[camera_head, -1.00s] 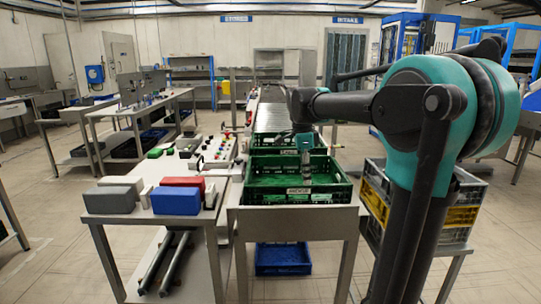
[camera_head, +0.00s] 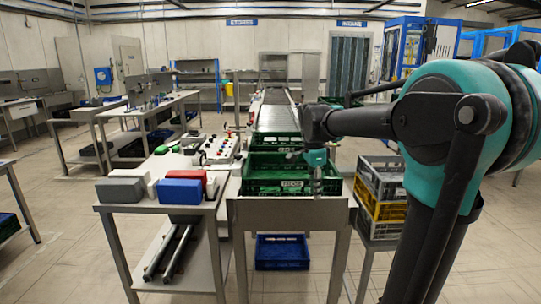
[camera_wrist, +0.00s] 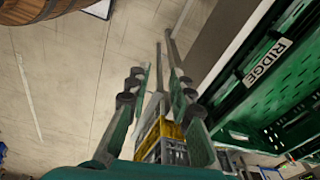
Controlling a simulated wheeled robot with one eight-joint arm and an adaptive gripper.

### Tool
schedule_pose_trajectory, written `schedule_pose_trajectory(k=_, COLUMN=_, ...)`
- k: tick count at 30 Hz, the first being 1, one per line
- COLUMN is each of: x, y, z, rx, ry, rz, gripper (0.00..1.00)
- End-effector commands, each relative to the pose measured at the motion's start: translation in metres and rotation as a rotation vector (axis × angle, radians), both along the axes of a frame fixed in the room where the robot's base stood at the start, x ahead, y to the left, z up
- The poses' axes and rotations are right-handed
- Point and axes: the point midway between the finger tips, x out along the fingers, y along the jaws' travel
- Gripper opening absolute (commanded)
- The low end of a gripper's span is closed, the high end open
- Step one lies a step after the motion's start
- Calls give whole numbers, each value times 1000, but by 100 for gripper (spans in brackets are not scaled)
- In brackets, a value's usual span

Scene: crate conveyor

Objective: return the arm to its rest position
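My arm enters from the right in the head view and reaches left. My gripper (camera_head: 317,190) hangs pointing down at the right end of the near green crate (camera_head: 262,187), overlapping it in this view. In the wrist view my gripper (camera_wrist: 158,72) shows two fingers apart, with floor and crates visible between them and nothing held. The green crate (camera_wrist: 238,92), labelled RIDGE, lies to the right of the fingers there, apart from them. I cannot judge the exact gap from the head view.
Another green crate (camera_head: 278,143) stands behind, on the roller conveyor (camera_head: 278,117). A left table (camera_head: 150,207) holds a blue box (camera_head: 180,191), a grey box (camera_head: 121,190) and a red box (camera_head: 188,174). Grey and yellow crates (camera_head: 380,210) are stacked right. A blue crate (camera_head: 282,252) sits below.

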Motion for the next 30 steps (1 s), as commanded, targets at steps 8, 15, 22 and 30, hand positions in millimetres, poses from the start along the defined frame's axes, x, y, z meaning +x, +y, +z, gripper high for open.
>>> schedule_pose_trajectory(k=8, x=-31, y=-13, z=-44, rx=3, ry=-34, rz=262, gripper=22)
schedule_pose_trajectory(k=15, x=-89, y=-30, z=-113, rx=-30, ry=-98, rz=674, gripper=22)
schedule_pose_trajectory(k=22, x=-160, y=-42, z=-182, rx=-126, ry=-166, rz=1111, gripper=22)
schedule_pose_trajectory(k=30, x=-198, y=-45, z=-214, rx=-207, ry=-194, rz=1347, gripper=22)
